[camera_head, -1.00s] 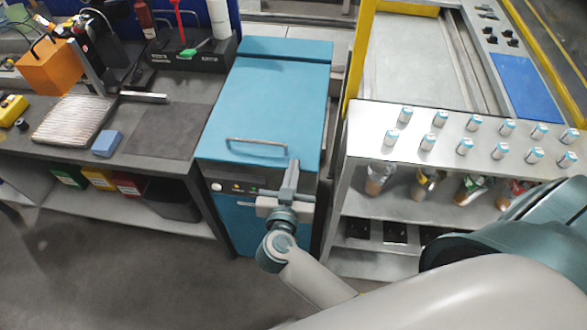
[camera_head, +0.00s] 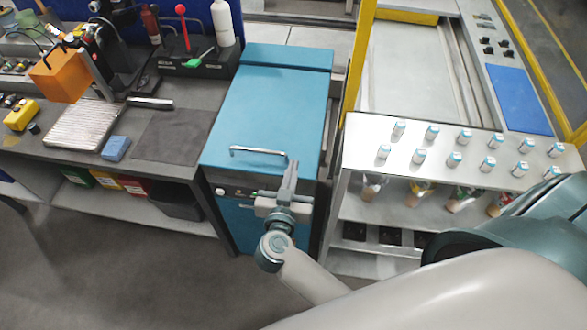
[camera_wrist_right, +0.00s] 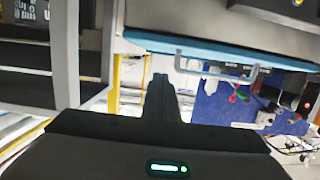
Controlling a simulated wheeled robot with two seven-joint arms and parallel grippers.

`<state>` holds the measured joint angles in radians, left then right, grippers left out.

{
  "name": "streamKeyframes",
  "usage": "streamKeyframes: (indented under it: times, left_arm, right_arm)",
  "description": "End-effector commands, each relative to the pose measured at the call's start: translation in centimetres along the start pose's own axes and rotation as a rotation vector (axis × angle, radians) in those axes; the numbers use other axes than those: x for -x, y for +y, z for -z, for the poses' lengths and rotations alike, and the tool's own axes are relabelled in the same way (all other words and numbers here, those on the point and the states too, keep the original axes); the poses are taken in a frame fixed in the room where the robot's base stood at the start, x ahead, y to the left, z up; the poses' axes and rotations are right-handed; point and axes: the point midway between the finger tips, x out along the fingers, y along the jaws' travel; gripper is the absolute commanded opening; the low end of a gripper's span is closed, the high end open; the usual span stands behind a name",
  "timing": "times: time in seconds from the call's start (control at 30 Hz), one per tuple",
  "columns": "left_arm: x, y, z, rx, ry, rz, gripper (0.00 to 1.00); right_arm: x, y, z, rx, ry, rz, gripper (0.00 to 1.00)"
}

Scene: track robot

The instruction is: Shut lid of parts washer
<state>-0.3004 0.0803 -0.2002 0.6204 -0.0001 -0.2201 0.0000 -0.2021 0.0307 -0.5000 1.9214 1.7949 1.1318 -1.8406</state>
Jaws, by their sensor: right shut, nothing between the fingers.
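The parts washer is a teal cabinet with a flat teal lid (camera_head: 268,105) that lies down over its top in the head view. A metal bar handle (camera_head: 258,151) sits near the lid's front edge. The handle also shows in the wrist view (camera_wrist_right: 213,72), below the lid's blue edge. My right gripper (camera_head: 291,168) is shut and empty at the front right of the lid, beside the handle. I cannot tell whether its fingers touch the lid. Its fingers (camera_wrist_right: 160,90) also show in the wrist view. My gripper and wrist hide part of the front panel (camera_head: 235,192). My left gripper is out of view.
A workbench (camera_head: 195,98) with a ribbed plate, blue block (camera_head: 115,148) and tool rack stands left of the washer. A metal shelf cart (camera_head: 360,143) with several small cans stands close on the right. A yellow post (camera_head: 357,60) rises behind it. The floor at front left is clear.

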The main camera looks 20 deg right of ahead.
Motion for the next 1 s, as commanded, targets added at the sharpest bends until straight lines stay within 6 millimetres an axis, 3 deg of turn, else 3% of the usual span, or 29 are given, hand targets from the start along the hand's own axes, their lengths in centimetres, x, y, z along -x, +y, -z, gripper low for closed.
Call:
streamKeyframes:
  times: [0.5,0.7,1.0]
  left_arm:
    - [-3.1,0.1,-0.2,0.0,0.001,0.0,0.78]
    - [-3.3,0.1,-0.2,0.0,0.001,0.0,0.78]
    - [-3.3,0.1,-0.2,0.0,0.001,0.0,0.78]
  right_arm:
    - [8.4,0.0,0.1,-0.004,-0.001,0.0,0.0]
    - [9.7,0.0,0.3,-0.003,0.001,0.0,0.0]
    - [9.8,0.0,0.4,-0.003,0.001,0.0,0.0]
